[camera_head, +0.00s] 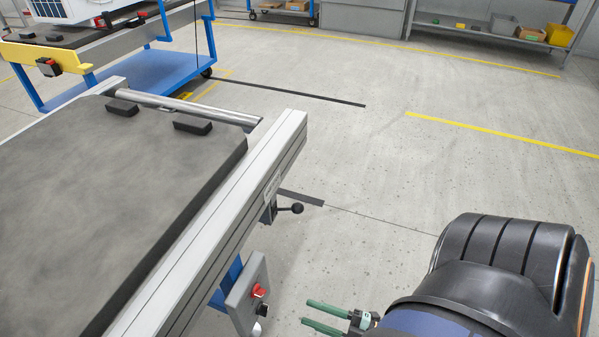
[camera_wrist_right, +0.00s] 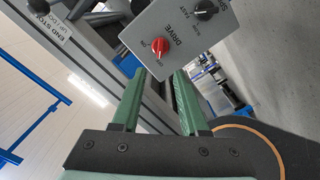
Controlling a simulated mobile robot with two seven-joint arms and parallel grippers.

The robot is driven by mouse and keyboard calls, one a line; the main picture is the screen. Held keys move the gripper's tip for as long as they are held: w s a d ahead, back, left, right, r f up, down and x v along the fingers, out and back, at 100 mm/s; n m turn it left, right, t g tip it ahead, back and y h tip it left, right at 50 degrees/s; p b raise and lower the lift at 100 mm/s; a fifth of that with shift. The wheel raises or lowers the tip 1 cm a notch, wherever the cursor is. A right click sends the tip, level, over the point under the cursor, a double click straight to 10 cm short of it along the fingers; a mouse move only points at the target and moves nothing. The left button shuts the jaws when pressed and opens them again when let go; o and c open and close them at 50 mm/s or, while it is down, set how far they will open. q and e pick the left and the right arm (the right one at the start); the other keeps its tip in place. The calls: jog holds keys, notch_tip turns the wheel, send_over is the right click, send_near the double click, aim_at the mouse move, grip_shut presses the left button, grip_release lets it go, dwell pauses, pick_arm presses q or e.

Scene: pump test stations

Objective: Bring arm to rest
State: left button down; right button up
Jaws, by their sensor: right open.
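My right gripper (camera_head: 308,312) shows at the bottom of the head view, its two green fingers apart with nothing between them. It hangs over the floor beside the conveyor station, to the right of a grey control box (camera_head: 240,300) with a red knob (camera_head: 258,291). In the right wrist view the open fingers (camera_wrist_right: 160,73) point toward the same box (camera_wrist_right: 188,28), labelled DRIVE. A gap between fingers and box cannot be judged there. My left gripper is not in view.
The station's dark belt (camera_head: 90,190) is bare except for two black blocks at its far end. A lever with a black ball (camera_head: 296,208) sticks out from its metal rail (camera_head: 215,235). A blue cart (camera_head: 150,80) stands behind. Open floor (camera_head: 400,180) lies to the right.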

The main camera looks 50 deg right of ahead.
jog(key=shift+s+d, duration=0.1)
jog(key=shift+s, duration=0.15)
dwell(0.4)
